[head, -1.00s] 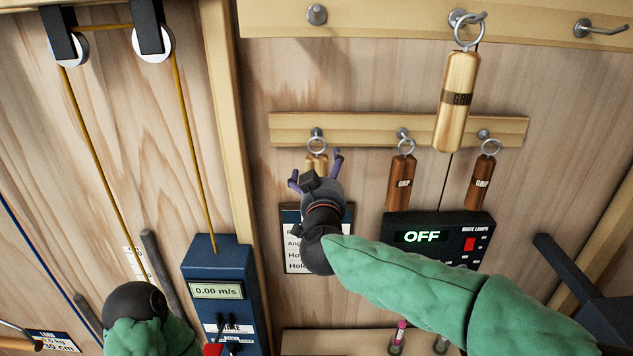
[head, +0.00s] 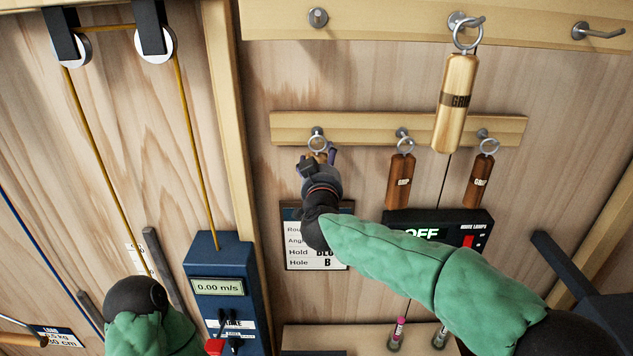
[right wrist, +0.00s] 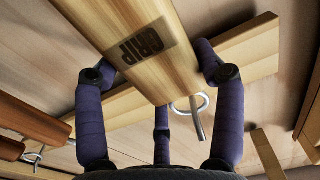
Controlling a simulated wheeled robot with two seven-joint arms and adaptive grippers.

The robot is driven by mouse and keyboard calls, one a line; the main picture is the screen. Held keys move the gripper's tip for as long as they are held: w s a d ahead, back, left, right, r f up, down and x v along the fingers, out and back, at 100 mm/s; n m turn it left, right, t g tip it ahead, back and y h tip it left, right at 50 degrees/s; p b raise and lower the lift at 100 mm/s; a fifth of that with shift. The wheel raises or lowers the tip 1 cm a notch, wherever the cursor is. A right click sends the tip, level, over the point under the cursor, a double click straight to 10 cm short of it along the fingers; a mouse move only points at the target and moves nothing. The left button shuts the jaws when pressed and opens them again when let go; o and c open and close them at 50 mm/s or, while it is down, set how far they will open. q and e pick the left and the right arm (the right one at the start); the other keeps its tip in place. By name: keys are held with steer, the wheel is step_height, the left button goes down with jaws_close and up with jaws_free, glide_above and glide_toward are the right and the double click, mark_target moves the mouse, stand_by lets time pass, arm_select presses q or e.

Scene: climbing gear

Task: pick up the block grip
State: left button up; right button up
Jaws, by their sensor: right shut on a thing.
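The block grip (head: 320,158) is a pale wooden block hanging by a ring from the left hook of the lower rail. In the head view my right gripper (head: 320,163) covers most of it. In the right wrist view the block grip (right wrist: 140,45) shows large, with a dark GRIP label and a metal ring at its near end. My right gripper (right wrist: 160,90) is shut on it, its purple fingers at the block's sides. The ring still appears to be on the hook. Of my left arm only the black wrist joint and green sleeve show at the lower left.
Two dark brown grips (head: 400,182) (head: 479,183) hang on the same rail. A pale round grip (head: 456,105) hangs from the upper rail (head: 390,20). A sign (head: 298,243) and a black lamp box (head: 440,224) lie below. A blue speed meter (head: 218,280) stands left.

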steer(key=shift+d, duration=0.1)
stand_by(0.3)
steer(key=shift+r, duration=0.6)
steer(key=shift+s+r, duration=0.1)
steer(key=shift+r, duration=0.1)
steer(key=s+b, duration=0.2)
steer(key=s, duration=1.5)
steer(key=shift+s, duration=0.4)
